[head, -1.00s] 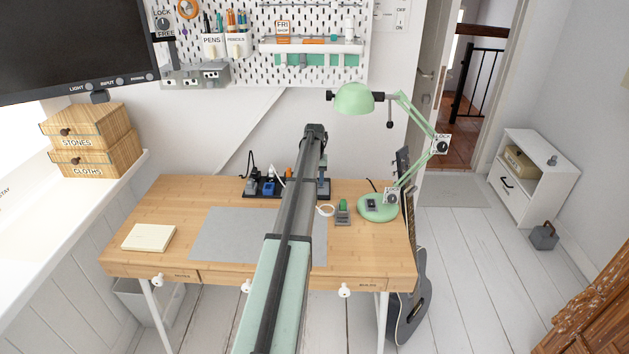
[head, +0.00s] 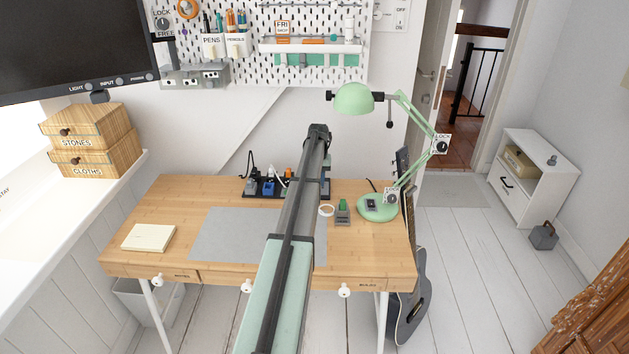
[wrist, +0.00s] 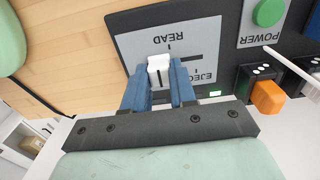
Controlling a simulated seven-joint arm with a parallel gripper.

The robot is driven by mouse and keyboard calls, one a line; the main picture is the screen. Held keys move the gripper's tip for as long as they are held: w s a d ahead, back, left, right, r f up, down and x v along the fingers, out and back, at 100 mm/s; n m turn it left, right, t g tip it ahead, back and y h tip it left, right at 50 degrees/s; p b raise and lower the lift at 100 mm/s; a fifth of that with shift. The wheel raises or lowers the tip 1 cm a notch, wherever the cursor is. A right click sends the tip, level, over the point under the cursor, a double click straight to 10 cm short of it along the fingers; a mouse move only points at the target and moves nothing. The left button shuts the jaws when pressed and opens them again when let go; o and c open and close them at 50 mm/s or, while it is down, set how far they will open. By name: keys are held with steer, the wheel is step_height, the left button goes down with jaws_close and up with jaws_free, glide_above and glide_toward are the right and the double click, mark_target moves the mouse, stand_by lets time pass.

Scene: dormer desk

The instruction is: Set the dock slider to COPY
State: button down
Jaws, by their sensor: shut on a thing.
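The dock is a dark panel (wrist: 227,14) in the wrist view, with a grey plate (wrist: 135,44) marked READ and EJECT, both upside down. No COPY label is readable; part of the plate is hidden behind my fingers. The white slider knob (wrist: 159,68) sits near the slot lines, on the READ side. My gripper (wrist: 160,88) has its blue fingers shut on the knob, one on each side. In the head view the dock (head: 251,192) lies at the desk's back edge; my arm hides the knob and fingers.
Beside the plate are a green POWER button (wrist: 268,12) and an orange plug (wrist: 267,98). In the head view, a green lamp (head: 377,208) and a small green-topped block (head: 343,210) stand right of my arm. A grey mat (head: 225,235) and notepad (head: 149,237) lie left.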

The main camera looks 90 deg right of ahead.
steer(key=shift+s, duration=1.05)
steer(key=c, duration=0.9)
jaws_free()
step_height(320, 180, up, 12)
steer(key=shift+r, duration=0.1)
